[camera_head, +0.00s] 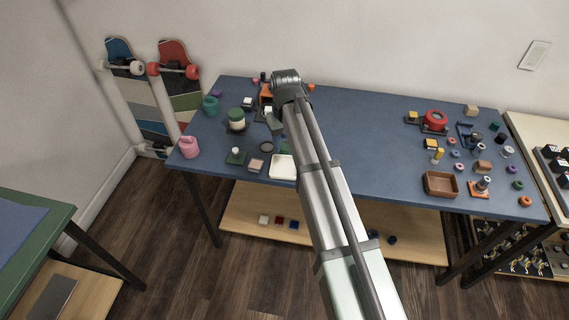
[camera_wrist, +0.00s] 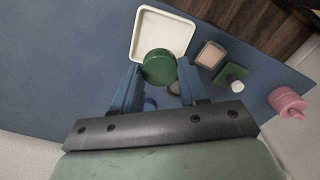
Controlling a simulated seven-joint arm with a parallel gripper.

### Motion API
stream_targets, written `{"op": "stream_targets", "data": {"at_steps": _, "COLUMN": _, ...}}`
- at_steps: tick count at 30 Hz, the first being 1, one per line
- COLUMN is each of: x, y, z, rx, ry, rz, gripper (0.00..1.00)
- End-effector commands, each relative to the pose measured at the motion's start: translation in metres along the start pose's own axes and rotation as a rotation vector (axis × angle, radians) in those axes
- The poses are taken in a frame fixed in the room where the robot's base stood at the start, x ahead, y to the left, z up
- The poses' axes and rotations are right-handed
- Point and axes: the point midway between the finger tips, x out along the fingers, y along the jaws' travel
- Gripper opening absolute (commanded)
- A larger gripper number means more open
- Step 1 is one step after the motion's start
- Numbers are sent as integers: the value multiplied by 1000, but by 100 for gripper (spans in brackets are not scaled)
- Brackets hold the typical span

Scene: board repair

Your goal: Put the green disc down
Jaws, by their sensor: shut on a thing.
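The green disc (camera_wrist: 160,66) shows in the wrist view between the two blue fingers of my gripper (camera_wrist: 161,76), which is shut on it. From above, the disc overlaps the near edge of a cream square tray (camera_wrist: 145,31); its height over the table cannot be told. In the head view, the cream tray (camera_head: 279,167) lies near the table's front edge, partly beside my arm.
The blue table (camera_head: 370,160) has bare room right of my arm. Left of the tray are a pinkish block (camera_head: 255,165), a green square with a white knob (camera_head: 236,157) and a pink mug (camera_head: 189,148). A brown box (camera_head: 440,184) and several small parts stand at the right.

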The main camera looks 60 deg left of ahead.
Motion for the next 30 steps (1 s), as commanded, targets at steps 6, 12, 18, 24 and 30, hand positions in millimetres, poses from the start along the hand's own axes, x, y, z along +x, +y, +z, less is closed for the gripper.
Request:
{"op": "stream_targets", "data": {"at_steps": 6, "x": 36, "y": 0, "z": 0, "rx": 0, "ry": -3, "rz": 0, "gripper": 19}}
{"op": "stream_targets", "data": {"at_steps": 12, "x": 54, "y": 0, "z": -1, "rx": 0, "ry": -1, "rz": 0, "gripper": 19}}
{"op": "stream_targets", "data": {"at_steps": 18, "x": 75, "y": 0, "z": -1, "rx": 0, "ry": -1, "rz": 0, "gripper": 19}}
{"op": "stream_targets", "data": {"at_steps": 24, "x": 90, "y": 0, "z": -2, "rx": 0, "ry": 1, "rz": 0, "gripper": 19}}
{"op": "stream_targets", "data": {"at_steps": 30, "x": 89, "y": 0, "z": -2, "rx": 0, "ry": 1, "rz": 0, "gripper": 19}}
